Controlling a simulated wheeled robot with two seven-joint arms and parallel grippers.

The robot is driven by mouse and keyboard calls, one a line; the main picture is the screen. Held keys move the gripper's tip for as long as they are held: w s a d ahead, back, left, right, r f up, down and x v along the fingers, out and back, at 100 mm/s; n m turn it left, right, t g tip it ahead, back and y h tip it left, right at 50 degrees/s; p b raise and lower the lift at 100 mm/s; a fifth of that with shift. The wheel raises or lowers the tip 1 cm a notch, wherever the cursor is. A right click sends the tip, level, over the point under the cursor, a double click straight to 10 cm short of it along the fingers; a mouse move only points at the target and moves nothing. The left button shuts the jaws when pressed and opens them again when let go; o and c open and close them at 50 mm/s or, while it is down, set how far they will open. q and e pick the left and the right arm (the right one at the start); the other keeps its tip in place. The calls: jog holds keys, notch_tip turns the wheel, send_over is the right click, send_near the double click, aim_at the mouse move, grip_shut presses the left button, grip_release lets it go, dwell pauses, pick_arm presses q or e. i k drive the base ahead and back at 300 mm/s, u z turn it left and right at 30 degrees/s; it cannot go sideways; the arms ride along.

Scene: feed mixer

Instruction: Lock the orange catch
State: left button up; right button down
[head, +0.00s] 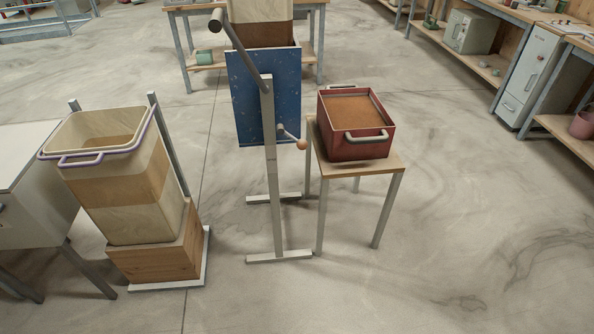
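A short metal lever with a round orange-pink knob (302,144) sticks out at the lower right of the blue speckled panel (247,105); it is the only orange-like fitting I see, and I cannot tell for sure that it is the catch. The lever slopes down to the right. The panel sits behind a grey upright post (271,175) on a floor stand. A dark crank arm (243,50) with a cylindrical grip runs from the post up to the left. Above the panel is a wooden box (262,10), cut off by the picture's top. Neither gripper shows.
A red bin (357,151) of brown feed stands on a small table (385,164) right of the stand. A tall tapered wooden container (117,200) with a purple-handled rim stands at left, beside a white cabinet (25,160). Workbenches line the back and right. The front floor is clear.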

aim_at(302, 144)
jog(key=z, duration=0.7)
jog(key=i, duration=0.65)
jog(key=u, duration=1.95)
